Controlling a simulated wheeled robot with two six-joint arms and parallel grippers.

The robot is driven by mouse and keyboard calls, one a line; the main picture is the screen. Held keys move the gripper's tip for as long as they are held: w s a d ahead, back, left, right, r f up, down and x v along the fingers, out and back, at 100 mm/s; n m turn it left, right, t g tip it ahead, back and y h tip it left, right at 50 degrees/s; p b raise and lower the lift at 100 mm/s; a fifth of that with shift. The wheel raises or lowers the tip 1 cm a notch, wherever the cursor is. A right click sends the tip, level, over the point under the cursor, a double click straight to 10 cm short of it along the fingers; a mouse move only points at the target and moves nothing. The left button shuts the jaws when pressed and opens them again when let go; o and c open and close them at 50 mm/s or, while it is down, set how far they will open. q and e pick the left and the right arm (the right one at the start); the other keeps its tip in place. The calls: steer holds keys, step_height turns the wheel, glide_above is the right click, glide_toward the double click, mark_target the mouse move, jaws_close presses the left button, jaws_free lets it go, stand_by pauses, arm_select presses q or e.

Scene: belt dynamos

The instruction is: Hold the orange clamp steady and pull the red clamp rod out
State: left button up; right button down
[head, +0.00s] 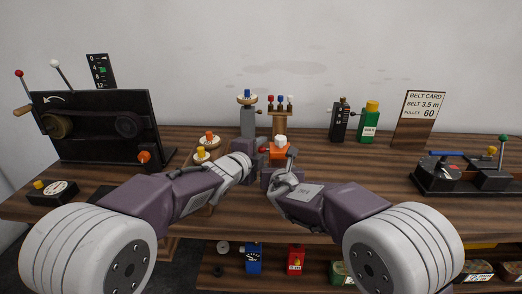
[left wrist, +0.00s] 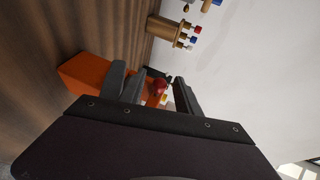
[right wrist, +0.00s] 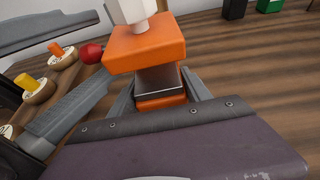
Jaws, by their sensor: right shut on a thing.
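The orange clamp (head: 281,154) stands on the bench in the middle of the head view. In the right wrist view, the orange clamp (right wrist: 146,44) has a dark, shiny section below its top block. My right gripper (right wrist: 160,88) is shut on this lower part. The red clamp rod's ball end (right wrist: 91,52) sticks out to the left of the clamp. My left gripper (head: 255,149) is open at the clamp's left side. In the left wrist view, the red ball (left wrist: 159,87) lies between its fingers, with gaps beside it. The rod's shaft is mostly hidden.
A wooden peg stand (head: 282,122) and a grey post (head: 248,122) stand behind the clamp. Yellow and orange knobbed discs (head: 209,139) lie left. A black belt machine (head: 105,125) is far left. A black lever unit (head: 462,174) is right. The bench between is fairly clear.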

arm_select(q)
steer(key=shift+w+d+f, duration=0.1)
steer(key=shift+w, duration=0.1)
jaws_close()
stand_by(1.3)
